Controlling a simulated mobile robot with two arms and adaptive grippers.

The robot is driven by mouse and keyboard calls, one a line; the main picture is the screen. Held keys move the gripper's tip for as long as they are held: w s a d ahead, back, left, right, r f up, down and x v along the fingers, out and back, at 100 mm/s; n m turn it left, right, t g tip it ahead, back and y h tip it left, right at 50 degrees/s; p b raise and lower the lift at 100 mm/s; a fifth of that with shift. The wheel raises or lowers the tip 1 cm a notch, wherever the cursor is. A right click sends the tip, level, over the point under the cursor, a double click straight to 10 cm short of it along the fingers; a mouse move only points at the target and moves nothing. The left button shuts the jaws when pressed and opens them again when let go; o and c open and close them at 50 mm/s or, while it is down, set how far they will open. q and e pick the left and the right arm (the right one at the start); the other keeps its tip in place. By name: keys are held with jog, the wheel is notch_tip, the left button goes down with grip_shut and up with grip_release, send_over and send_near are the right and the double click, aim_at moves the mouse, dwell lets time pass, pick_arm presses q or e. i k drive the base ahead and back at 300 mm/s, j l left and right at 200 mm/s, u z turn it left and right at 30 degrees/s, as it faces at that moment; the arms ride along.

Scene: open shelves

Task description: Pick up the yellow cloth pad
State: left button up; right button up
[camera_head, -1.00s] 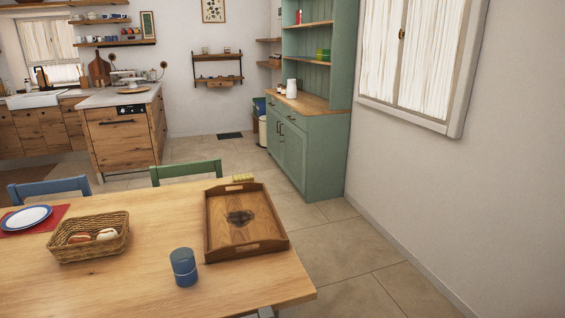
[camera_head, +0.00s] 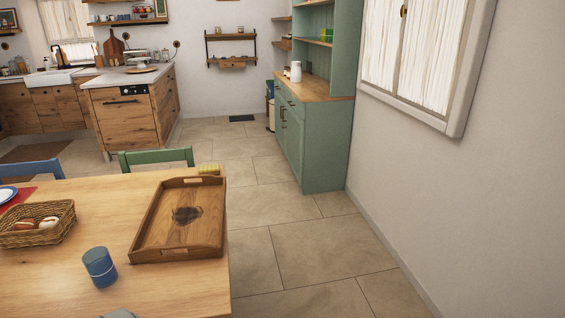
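A small yellow block-like item (camera_head: 208,170), which looks like the yellow cloth pad, lies at the far right corner of the wooden table (camera_head: 60,278). It is just behind the wooden tray (camera_head: 150,238), which partly hides it. Whether it touches the tray I cannot tell.
A blue canister (camera_head: 99,267) stands in front of the tray, with a wicker basket (camera_head: 40,232) to its left. A green chair (camera_head: 155,156) and a blue chair (camera_head: 32,169) stand behind the table. Tiled floor (camera_head: 290,235) is clear between table and green cabinet (camera_head: 325,150).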

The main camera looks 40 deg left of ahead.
aim_at(214, 168)
jog(key=i+l+u, duration=0.1)
jog(key=i+u, duration=0.2)
jog(key=i, duration=0.2)
jog(key=i+l+u, duration=0.25)
jog(key=i, duration=0.3)
jog(key=i+j+u, duration=0.2)
jog(key=i+u, duration=0.55)
jog(key=i+l+u, duration=0.1)
jog(key=i+u, duration=0.3)
jog(key=i, duration=0.15)
jog(key=i+l+u, duration=0.2)
jog(key=i+u, duration=0.2)
